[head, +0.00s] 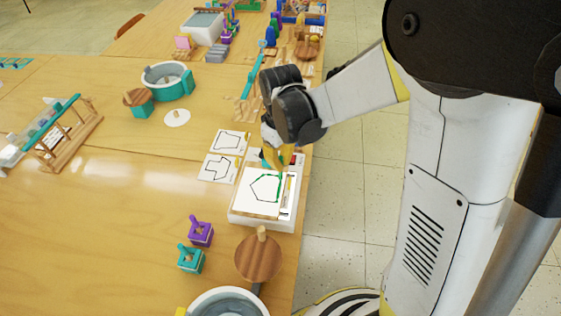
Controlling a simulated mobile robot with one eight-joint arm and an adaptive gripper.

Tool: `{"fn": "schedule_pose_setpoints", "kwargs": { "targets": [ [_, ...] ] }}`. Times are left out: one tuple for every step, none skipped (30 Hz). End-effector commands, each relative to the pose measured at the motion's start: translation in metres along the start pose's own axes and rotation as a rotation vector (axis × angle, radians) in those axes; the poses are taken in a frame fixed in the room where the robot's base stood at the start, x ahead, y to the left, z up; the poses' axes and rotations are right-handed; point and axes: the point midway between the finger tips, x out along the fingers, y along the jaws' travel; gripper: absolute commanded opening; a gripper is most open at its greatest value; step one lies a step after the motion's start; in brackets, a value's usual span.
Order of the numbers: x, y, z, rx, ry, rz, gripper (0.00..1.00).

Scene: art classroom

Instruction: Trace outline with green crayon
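A white sheet (249,194) with a dark polygon outline (254,192) lies on a white tray (262,224) at the table's right edge. Green marks run along the top and upper right of the outline. My gripper (280,163) is over the sheet's upper right corner, fingers pointing down. Its yellow fingers appear shut on a thin green crayon (281,177), whose lower end is at or just above the outline's upper right part. The arm and fingers hide part of the tray's far end, and exact contact is too small to tell.
Two outline cards (217,168) lie left of the tray. Purple (201,234) and teal (190,260) holders and a round wooden lid (258,260) stand nearer. The table's middle left is clear.

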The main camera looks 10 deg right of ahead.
Motion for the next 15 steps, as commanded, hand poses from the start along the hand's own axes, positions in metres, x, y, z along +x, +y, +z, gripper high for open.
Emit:
{"fn": "schedule_pose_setpoints", "kwargs": {
  "targets": [
    [0.0018,0.0,0.0,0.0,0.0,0.0,0.0],
    [0.0024,0.0,0.0,0.0,0.0,0.0,0.0],
    [0.0032,0.0,0.0,0.0,0.0,0.0,0.0],
    [0.0038,0.0,0.0,0.0,0.0,0.0,0.0],
    [0.0044,0.0,0.0,0.0,0.0,0.0,0.0],
    [0.0052,0.0,0.0,0.0,0.0,0.0,0.0],
    [0.0058,0.0,0.0,0.0,0.0,0.0,0.0],
    [0.0064,0.0,0.0,0.0,0.0,0.0,0.0],
    [0.0072,0.0,0.0,0.0,0.0,0.0,0.0],
    [0.0078,0.0,0.0,0.0,0.0,0.0,0.0],
    [0.0084,0.0,0.0,0.0,0.0,0.0,0.0],
    [0.0092,0.0,0.0,0.0,0.0,0.0,0.0],
    [0.0098,0.0,0.0,0.0,0.0,0.0,0.0],
    [0.0104,0.0,0.0,0.0,0.0,0.0,0.0],
    [0.0112,0.0,0.0,0.0,0.0,0.0,0.0]
  ]
}}
